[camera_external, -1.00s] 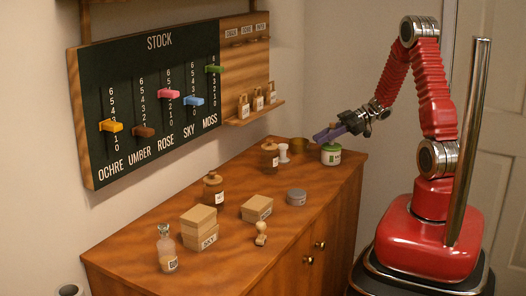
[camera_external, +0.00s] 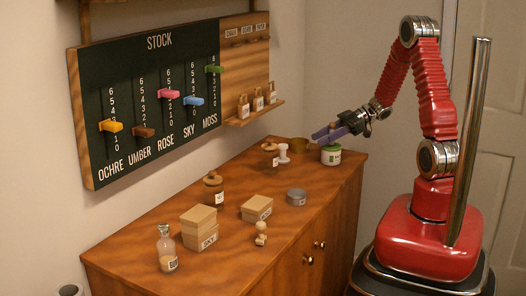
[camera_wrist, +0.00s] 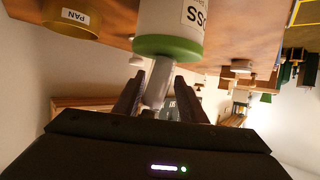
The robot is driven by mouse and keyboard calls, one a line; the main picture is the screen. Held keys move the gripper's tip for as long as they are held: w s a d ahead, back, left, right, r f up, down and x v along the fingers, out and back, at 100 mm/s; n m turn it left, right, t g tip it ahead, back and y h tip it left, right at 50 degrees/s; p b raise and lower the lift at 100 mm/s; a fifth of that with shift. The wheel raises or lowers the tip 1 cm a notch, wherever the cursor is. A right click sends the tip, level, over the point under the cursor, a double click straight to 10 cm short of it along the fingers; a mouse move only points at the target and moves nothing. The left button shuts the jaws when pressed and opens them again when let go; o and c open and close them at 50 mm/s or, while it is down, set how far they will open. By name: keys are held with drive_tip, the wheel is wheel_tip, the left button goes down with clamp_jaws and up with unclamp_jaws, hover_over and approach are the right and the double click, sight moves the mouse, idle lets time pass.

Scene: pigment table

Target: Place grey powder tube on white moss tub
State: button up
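The white moss tub (camera_external: 331,158), with a green lid, stands at the table's far right end. In the wrist view the tub (camera_wrist: 170,20) shows upside down, its label partly cut off. A pale grey tube (camera_wrist: 158,82), apparently the grey powder tube, shows against the tub's green lid, slightly slanted in the picture. My gripper (camera_wrist: 157,92) has a finger on each side of the tube, with a gap visible at the right finger. It appears open around the tube. In the external view my gripper (camera_external: 328,132) is just above the tub and largely hides the tube.
A gold pan (camera_wrist: 70,18) is beside the tub. A white spool-shaped item (camera_external: 283,153) and a brown-topped container (camera_external: 270,150) stand to its left. A grey tin (camera_external: 296,197), boxes (camera_external: 257,208) and bottles are nearer. The stock board (camera_external: 150,100) hangs on the wall.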

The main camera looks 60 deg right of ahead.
drive_tip(key=v, duration=1.2)
drive_tip(key=shift+f, duration=0.1)
idle(0.5)
